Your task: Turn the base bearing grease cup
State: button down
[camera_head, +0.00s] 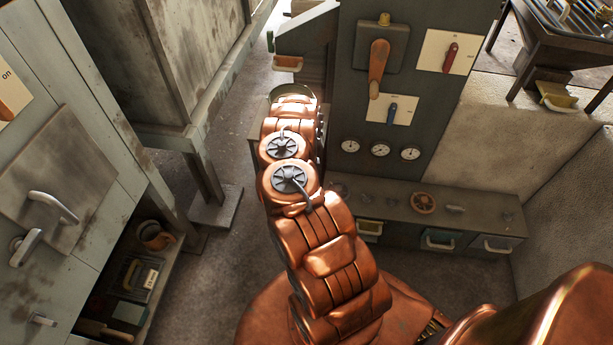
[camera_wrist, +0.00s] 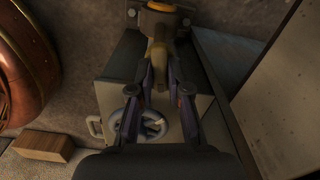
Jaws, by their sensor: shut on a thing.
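In the wrist view, my gripper (camera_wrist: 160,68) reaches toward the top of the picture with its two fingers closed in on a tan, dull metal piece (camera_wrist: 160,46), which appears to be the base bearing grease cup. The light is dim and the fingers cover its sides, so its full shape is unclear. Just beyond it is a dark round part with an orange-yellow centre (camera_wrist: 162,7). In the head view my copper arm hides the gripper and the grease cup.
A grey spoked handwheel (camera_wrist: 150,124) sits below my fingers on a pale box. A wooden block (camera_wrist: 43,147) lies at lower left. In the head view, a control panel with an orange lever (camera_head: 378,65) and a low drawer bench (camera_head: 470,222) stand right; a cabinet (camera_head: 75,150) stands left.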

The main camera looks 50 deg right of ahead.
jog(key=shift+s+m+p, duration=0.25)
jog(key=shift+m+p, duration=0.25)
jog(key=shift+m, duration=0.7)
jog(key=shift+a+f, duration=0.1)
jog(key=c, duration=1.1)
grip_release()
jog(key=shift+w, duration=0.15)
jog(key=shift+r, duration=0.2)
jog(key=shift+w+r, duration=0.1)
jog(key=shift+r, duration=5.8)
